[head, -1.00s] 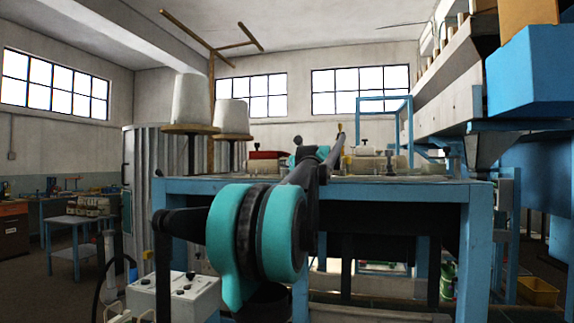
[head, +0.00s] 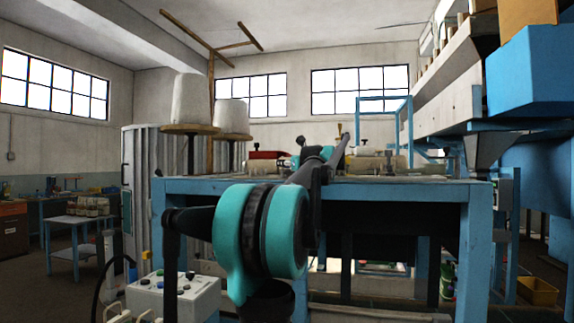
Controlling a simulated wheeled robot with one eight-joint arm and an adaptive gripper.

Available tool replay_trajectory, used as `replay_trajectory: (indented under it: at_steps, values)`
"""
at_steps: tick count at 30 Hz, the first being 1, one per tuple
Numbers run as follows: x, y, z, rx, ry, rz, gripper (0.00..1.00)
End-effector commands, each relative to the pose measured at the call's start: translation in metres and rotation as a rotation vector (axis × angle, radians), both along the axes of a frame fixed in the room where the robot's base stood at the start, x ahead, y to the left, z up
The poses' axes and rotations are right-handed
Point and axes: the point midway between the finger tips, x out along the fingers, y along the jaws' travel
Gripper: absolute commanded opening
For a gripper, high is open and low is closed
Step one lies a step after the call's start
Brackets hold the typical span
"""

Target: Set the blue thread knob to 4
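My arm reaches away from me over the near edge of the blue-framed worktable (head: 465,183), and its dark and teal far links stand among the small machine parts on top. I cannot make out the fingers of my gripper at this distance and angle, nor whether it touches anything. I cannot pick out a blue thread knob or any number scale on the tabletop; the arm covers part of that area. A white control box (head: 196,294) at the lower left carries several small knobs or buttons, some of them coloured, too small to read.
Two white thread cones (head: 191,100) stand on round holders at the table's left. A blue machine body (head: 540,75) overhangs at the right. A yellow bin (head: 538,290) sits on the floor at the right. A small side table (head: 78,225) stands at the far left.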

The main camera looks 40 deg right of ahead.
Motion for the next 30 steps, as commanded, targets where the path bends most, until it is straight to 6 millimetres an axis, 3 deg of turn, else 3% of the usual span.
replay_trajectory:
  at_steps: [6,10,22,30]
  values:
    - [-0.002,0.000,0.000,0.000,0.000,0.000,0.41]
    - [-0.013,0.001,0.000,0.000,0.000,-0.002,0.41]
    - [-0.090,0.010,0.000,0.000,0.000,-0.003,0.41]
    - [-0.117,0.014,0.000,0.000,0.000,-0.001,0.41]
